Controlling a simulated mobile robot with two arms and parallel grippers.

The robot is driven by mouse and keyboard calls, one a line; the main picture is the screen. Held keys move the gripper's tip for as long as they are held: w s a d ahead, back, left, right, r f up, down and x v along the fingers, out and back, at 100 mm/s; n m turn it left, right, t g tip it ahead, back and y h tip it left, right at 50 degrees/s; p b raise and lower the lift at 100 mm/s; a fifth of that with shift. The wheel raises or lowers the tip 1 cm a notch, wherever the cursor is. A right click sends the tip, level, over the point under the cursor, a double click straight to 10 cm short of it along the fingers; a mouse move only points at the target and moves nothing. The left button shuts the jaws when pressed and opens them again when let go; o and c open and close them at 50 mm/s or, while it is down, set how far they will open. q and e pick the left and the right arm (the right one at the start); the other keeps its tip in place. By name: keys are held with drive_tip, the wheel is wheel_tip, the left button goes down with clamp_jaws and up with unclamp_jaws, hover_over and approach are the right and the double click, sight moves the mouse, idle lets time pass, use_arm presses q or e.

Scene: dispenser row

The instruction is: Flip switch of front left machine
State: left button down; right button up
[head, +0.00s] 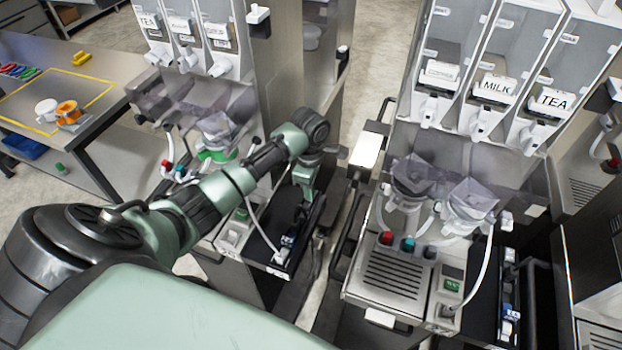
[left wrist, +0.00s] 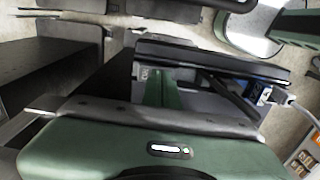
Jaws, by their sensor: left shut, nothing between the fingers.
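The left machine (head: 215,215) stands left of centre in the head view, partly hidden behind my left arm. A black side compartment on its right holds a small blue-and-white unit (head: 287,241) with a white cable. A similar blue-and-white unit (left wrist: 265,95) with a cable shows at the right of the left wrist view. I cannot tell for certain which part is the switch. My left gripper (head: 306,190) points down at the right side of this machine, beyond the small unit. It is shut and empty; its fingertips are hard to make out. My right gripper is not in view.
A second dispenser machine (head: 395,275) with milk and tea hoppers stands to the right, across a narrow gap with dark rails. A table (head: 118,100) at the left bears a white mug (head: 46,109) and an orange mug (head: 68,112). Open floor shows behind.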

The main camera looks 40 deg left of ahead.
use_arm(q)
drive_tip(key=shift+w+r+p, duration=0.15)
drive_tip(key=shift+r+p, duration=0.25)
drive_tip(key=shift+r, duration=2.85)
drive_tip(key=shift+f, duration=0.1)
